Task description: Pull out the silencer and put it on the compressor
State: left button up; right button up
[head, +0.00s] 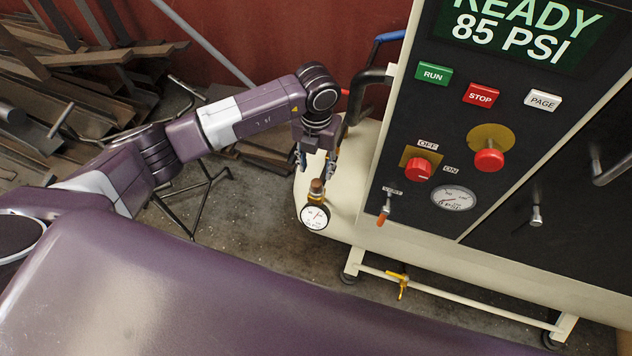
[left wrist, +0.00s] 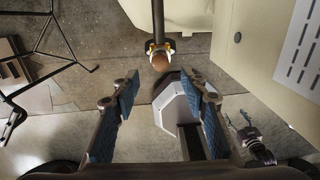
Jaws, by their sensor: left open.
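The compressor (head: 480,150) is a large cream machine with a black panel reading READY 85 PSI. At its left end a small brown cylindrical piece, apparently the silencer (head: 317,186), stands on a brass fitting above a round white gauge (head: 313,217). In the left wrist view the brown rounded end (left wrist: 160,63) shows ahead, beyond the fingertips. My left gripper (head: 316,163) is open and empty, just above the brown piece. In the left wrist view its two fingers (left wrist: 166,97) are spread wide.
The panel has green RUN (head: 434,75), red STOP (head: 481,95) and white PAGE buttons, red knobs and an orange-tipped lever (head: 384,212). Scrap metal (head: 60,90) lies at the left. A yellow valve (head: 399,282) sits low under the machine. Concrete floor is open below the gauge.

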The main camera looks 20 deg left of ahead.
aim_at(317, 181)
pick_arm(q)
jog(key=shift+w+f+b, duration=0.15)
jog(key=shift+f+b, duration=0.2)
jog(key=shift+f, duration=0.3)
notch_tip(317, 181, down, 8)
jog(key=b, duration=0.6)
jog(key=shift+c, duration=0.6)
grip_shut()
jog(key=o, duration=0.6)
grip_release()
jog(key=shift+r, duration=0.2)
notch_tip(317, 181, up, 12)
jog(key=shift+f, duration=0.15)
